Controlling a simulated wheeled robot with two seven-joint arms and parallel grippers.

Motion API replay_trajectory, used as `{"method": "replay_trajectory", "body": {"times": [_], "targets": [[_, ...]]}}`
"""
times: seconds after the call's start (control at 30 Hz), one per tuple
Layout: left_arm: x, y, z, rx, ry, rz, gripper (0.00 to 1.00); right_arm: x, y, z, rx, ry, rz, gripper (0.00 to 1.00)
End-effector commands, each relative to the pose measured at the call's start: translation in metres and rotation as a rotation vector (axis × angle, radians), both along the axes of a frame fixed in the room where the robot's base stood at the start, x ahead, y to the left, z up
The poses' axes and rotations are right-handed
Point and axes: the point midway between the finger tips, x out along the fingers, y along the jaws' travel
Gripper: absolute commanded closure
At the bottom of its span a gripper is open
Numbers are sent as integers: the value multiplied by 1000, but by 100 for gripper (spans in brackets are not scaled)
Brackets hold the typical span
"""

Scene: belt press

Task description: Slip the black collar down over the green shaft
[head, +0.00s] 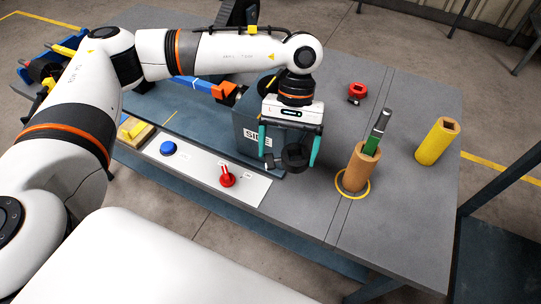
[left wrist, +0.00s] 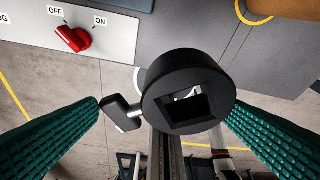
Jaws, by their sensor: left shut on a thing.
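The black collar (head: 293,156) is a thick ring with a square hole and a small side knob. My left gripper (head: 290,163) is shut on it, with its teal fingers on either side, and holds it up near the front of the table. In the left wrist view the collar (left wrist: 160,92) fills the middle, its square hole facing the camera and the knob at the left finger. The green shaft (head: 372,144), with a grey upper part, stands in a tan cylinder (head: 359,170), to the right of my left gripper and apart from it. My right gripper is not in view.
A yellow ring marking (head: 352,194) surrounds the tan cylinder's foot. A yellow cylinder (head: 438,141) stands to the right and a red collar (head: 357,92) lies behind. A panel with a red knob (head: 227,177) and blue button (head: 168,148) is at left. Bare table lies between collar and shaft.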

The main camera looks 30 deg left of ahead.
Motion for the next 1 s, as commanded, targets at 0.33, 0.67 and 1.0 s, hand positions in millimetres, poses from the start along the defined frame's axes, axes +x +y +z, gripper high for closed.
{"method": "replay_trajectory", "body": {"times": [0.33, 0.67, 1.0], "targets": [[57, -72, 101, -11, 5, 397, 42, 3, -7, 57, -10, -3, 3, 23], [93, -133, 186, -8, 7, 831, 42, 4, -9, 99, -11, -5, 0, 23], [100, -145, 200, -4, 4, 948, 42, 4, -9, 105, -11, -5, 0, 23]]}}
